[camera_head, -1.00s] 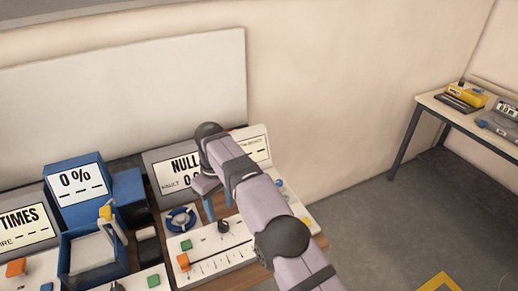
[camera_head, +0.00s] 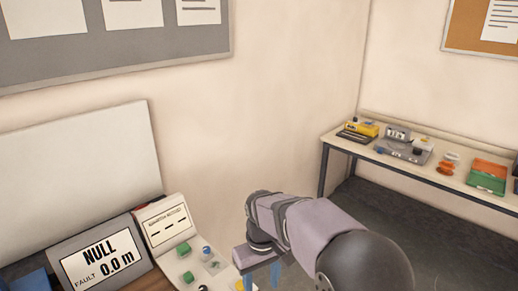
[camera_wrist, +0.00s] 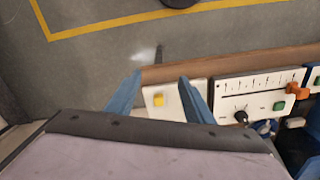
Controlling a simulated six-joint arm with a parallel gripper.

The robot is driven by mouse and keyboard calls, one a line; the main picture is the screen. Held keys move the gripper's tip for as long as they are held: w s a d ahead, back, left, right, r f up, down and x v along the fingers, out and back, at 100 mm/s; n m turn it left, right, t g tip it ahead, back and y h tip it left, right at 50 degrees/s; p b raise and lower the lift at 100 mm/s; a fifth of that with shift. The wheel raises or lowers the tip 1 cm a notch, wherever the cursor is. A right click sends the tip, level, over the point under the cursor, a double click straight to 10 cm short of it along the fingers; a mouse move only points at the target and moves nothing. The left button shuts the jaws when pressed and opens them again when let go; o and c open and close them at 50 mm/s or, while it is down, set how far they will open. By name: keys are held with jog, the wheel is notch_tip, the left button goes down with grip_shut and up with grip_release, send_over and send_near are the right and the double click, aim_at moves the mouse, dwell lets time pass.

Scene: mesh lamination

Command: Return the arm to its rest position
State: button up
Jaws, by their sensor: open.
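My gripper (camera_head: 262,276) shows at the lower middle of the head view, at the end of my grey-lilac arm, with its blue fingers cut off by the bottom edge. In the wrist view the two blue fingers of my gripper (camera_wrist: 160,97) are spread apart with nothing between them. Beyond them lies the bench's wooden front edge (camera_wrist: 238,65) and a white panel with a yellow button (camera_wrist: 158,100). The gripper appears above the bench's right end and touches nothing that I can see.
A grey display reading NULL 0.0 m (camera_head: 100,262) and a white panel with a small display (camera_head: 165,226) stand at lower left. A side table (camera_head: 345,141) with devices and bins stands at right. Floor with a yellow line (camera_wrist: 100,30) lies past the bench edge.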

jog(key=s+d+f+m, duration=0.2)
jog(key=s+d, duration=0.5)
jog(key=s, duration=0.2)
jog(key=s+d+f+m, duration=0.2)
jog(key=s+d+m, duration=0.1)
jog(key=s+d, duration=0.4)
jog(key=shift+s+d+f, duration=0.15)
jog(key=shift+s+f, duration=0.15)
jog(key=shift+s, duration=0.55)
